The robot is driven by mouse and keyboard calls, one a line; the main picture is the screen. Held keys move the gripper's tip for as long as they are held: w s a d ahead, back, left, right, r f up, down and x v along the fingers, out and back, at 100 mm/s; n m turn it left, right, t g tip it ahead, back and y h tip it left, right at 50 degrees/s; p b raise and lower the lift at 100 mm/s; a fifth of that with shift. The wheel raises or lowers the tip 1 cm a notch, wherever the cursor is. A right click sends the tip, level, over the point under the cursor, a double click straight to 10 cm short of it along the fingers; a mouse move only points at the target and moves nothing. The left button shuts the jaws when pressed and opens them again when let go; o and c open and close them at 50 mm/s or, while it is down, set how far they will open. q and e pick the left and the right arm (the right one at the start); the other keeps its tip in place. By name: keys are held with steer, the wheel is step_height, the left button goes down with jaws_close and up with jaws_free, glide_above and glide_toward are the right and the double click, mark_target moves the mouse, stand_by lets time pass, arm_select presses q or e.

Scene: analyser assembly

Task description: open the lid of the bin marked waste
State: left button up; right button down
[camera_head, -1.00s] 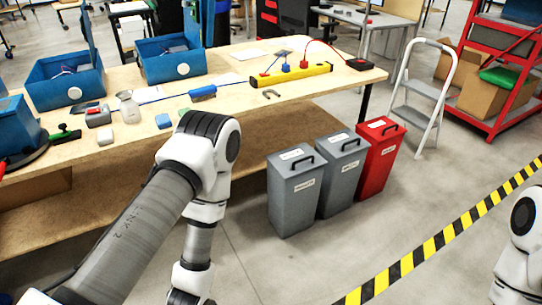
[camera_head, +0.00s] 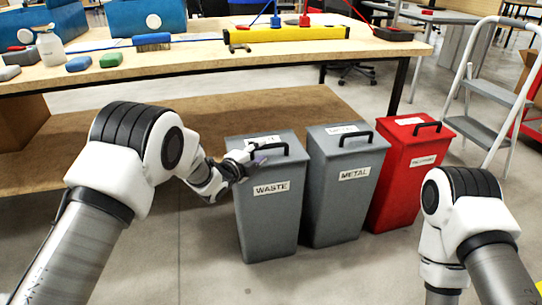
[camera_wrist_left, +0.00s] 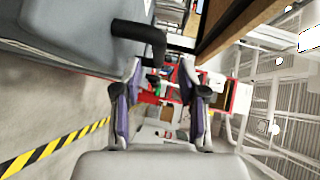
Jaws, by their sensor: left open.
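The grey bin marked WASTE (camera_head: 268,220) stands on the floor at the left end of a row of bins. Its lid (camera_head: 288,138) is shut and has a black bar handle (camera_head: 284,148). My left gripper (camera_head: 252,156) is at the left front of the lid, close to the handle. In the left wrist view, the open, empty jaws (camera_wrist_left: 158,80) have the handle (camera_wrist_left: 140,36) beyond the left fingertip; I cannot tell if they touch. The lid (camera_wrist_left: 75,25) fills the upper left there. My right arm shows at the lower right, but its gripper is out of view.
A grey METAL bin (camera_head: 345,200) and a red bin (camera_head: 402,180) stand close to the right of the waste bin. A wooden workbench (camera_head: 200,50) with a lower shelf (camera_head: 200,130) is behind. A step ladder (camera_head: 485,90) stands at right. Floor in front is clear.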

mark_target(268, 146)
arm_select(q)
steer(key=x, duration=0.2)
steer(key=b+x, duration=0.1)
steer(key=x, duration=0.2)
steer(key=shift+s+f+b, duration=0.1)
steer(key=shift+f+b, duration=0.15)
steer(key=shift+b, duration=0.05)
steer(key=shift+w+d+r, duration=0.1)
steer(key=shift+w+d, duration=0.05)
steer(key=shift+w, duration=0.2)
jaws_close()
